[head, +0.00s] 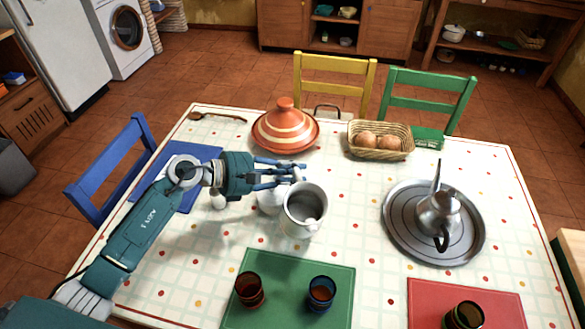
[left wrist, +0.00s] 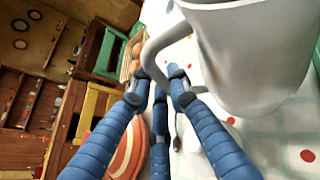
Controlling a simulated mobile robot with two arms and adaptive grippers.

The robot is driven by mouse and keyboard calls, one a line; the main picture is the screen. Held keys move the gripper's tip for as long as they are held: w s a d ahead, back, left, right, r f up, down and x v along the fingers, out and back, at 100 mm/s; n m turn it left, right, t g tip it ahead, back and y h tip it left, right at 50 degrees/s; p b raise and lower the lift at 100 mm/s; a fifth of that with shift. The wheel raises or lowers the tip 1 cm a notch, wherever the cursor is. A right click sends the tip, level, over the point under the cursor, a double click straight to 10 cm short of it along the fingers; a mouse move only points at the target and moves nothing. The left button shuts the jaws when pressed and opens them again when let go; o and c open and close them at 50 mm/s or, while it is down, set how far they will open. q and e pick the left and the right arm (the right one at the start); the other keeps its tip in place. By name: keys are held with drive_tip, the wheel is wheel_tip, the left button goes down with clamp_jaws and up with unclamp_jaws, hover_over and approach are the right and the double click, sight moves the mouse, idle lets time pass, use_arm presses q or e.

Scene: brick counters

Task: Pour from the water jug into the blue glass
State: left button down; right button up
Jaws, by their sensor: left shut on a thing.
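The grey metal water jug (head: 304,214) is near the middle of the table, roughly upright, its open mouth facing up. My left gripper (head: 290,172) is shut on its handle. In the left wrist view the fingers (left wrist: 155,85) close around the curved handle, and the jug's body (left wrist: 250,60) fills the upper right. The jug appears raised above the tablecloth. The blue glass (head: 320,294) stands upright on the green placemat (head: 288,268), below and slightly right of the jug in the head view. My right gripper is not in view.
A reddish glass (head: 249,289) stands left of the blue one. Another glass (head: 465,316) is on the red mat (head: 430,295). A teapot (head: 438,216) on a round tray (head: 398,238), a tagine (head: 285,130) and a bread basket (head: 380,153) surround the middle. A pale object (head: 268,203) is partly hidden behind the jug.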

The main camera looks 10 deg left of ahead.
sight(303, 188)
use_arm(q)
drive_tip(key=shift+s+d+r+m+t+p, duration=0.1)
drive_tip(key=shift+s+r+m+t+p, duration=0.1)
drive_tip(key=shift+r, duration=0.3)
drive_tip(key=shift+s+d+r+m+t+p, duration=0.1)
drive_tip(key=shift+s+r+m+t+p, duration=0.1)
drive_tip(key=shift+r, duration=0.3)
drive_tip(key=shift+s+d+r+m+t+p, duration=0.15)
drive_tip(key=shift+s+d+r+m+p, duration=0.2)
drive_tip(key=shift+s, duration=0.4)
drive_tip(key=shift+s+d+r+m+t+p, duration=0.15)
drive_tip(key=shift+s+d+m+p, duration=0.2)
drive_tip(key=shift+s, duration=0.4)
drive_tip(key=shift+s+d+r+m+t, duration=0.1)
drive_tip(key=shift+s+d+m+t, duration=0.1)
drive_tip(key=shift+s, duration=0.25)
drive_tip(key=shift+s+d+r+m+t, duration=0.1)
drive_tip(key=shift+s+d, duration=0.1)
drive_tip(key=shift+s, duration=0.2)
drive_tip(key=shift+w, duration=0.1)
drive_tip(key=shift+s+f, duration=0.1)
drive_tip(key=shift+s, duration=0.1)
drive_tip(key=shift+s+d, duration=0.45)
drive_tip(key=shift+s, duration=0.4)
drive_tip(key=shift+s+d+r+m, duration=0.1)
drive_tip(key=shift+s+r+m, duration=0.1)
drive_tip(key=shift+r+m, duration=0.3)
